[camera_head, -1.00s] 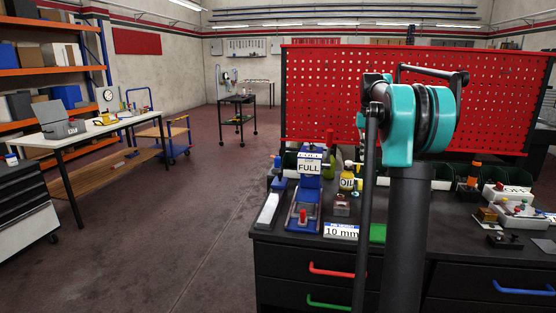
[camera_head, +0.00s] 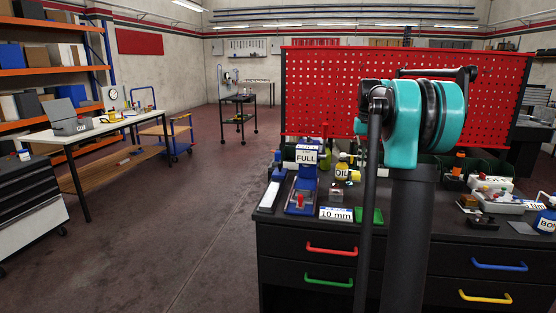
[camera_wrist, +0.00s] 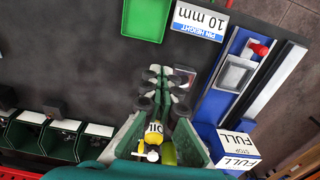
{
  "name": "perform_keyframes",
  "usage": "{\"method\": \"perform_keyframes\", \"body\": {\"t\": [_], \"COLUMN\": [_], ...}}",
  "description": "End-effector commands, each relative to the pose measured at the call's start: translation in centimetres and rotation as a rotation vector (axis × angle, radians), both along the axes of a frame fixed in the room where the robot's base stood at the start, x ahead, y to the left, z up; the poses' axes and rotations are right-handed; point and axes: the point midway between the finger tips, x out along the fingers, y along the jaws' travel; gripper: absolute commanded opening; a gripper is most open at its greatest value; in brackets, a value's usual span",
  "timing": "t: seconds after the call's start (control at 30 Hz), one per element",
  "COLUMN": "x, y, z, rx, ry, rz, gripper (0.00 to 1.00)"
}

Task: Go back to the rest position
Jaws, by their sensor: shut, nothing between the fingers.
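My gripper (camera_wrist: 164,84) shows in the wrist view, pointing down over the dark workbench top (camera_wrist: 90,70). Its fingers are shut with nothing held. A yellow oil bottle (camera_wrist: 154,128) shows between the finger links, below them; it also stands on the bench in the head view (camera_head: 342,171). In the head view my turquoise and black arm blocks the middle of the bench, and I cannot make out the gripper there.
A blue fixture with a "FULL" box (camera_head: 306,157) stands left of the arm, near a "10 mm" label (camera_head: 336,214) and a green tray (camera_head: 371,217). A red pegboard (camera_head: 320,90) rises behind. Open floor (camera_head: 190,235) lies to the left.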

Motion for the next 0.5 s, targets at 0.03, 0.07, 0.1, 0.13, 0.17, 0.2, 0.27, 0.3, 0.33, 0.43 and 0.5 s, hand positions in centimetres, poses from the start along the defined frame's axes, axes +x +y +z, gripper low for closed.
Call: {"method": "perform_keyframes", "body": {"t": [0.03, 0.07, 0.1, 0.13, 0.17, 0.2, 0.27, 0.3, 0.33, 0.43, 0.5], "x": [-0.4, -0.7, -1.0, -1.4, -1.7, -2.2, -3.0, -3.7, -4.3, -6.6, -8.8], "y": [0.3, 0.5, 0.8, 1.0, 1.3, 1.6, 2.1, 2.5, 2.8, 4.1, 5.1], "z": [-0.3, -0.6, -1.0, -1.2, -1.6, -2.0, -2.8, -3.3, -3.8, -5.7, -7.6], "rx": [-0.001, -0.002, -0.002, -0.003, -0.004, -0.005, -0.007, -0.008, -0.009, -0.013, -0.016], "ry": [-0.006, -0.010, -0.016, -0.019, -0.024, -0.031, -0.043, -0.050, -0.057, -0.084, -0.108], "rz": [0.004, 0.006, 0.010, 0.012, 0.015, 0.018, 0.024, 0.029, 0.032, 0.048, 0.060], "gripper": [0.00, 0.00, 0.00, 0.00, 0.00, 0.00, 0.00, 0.00, 0.00, 0.00, 0.00]}}
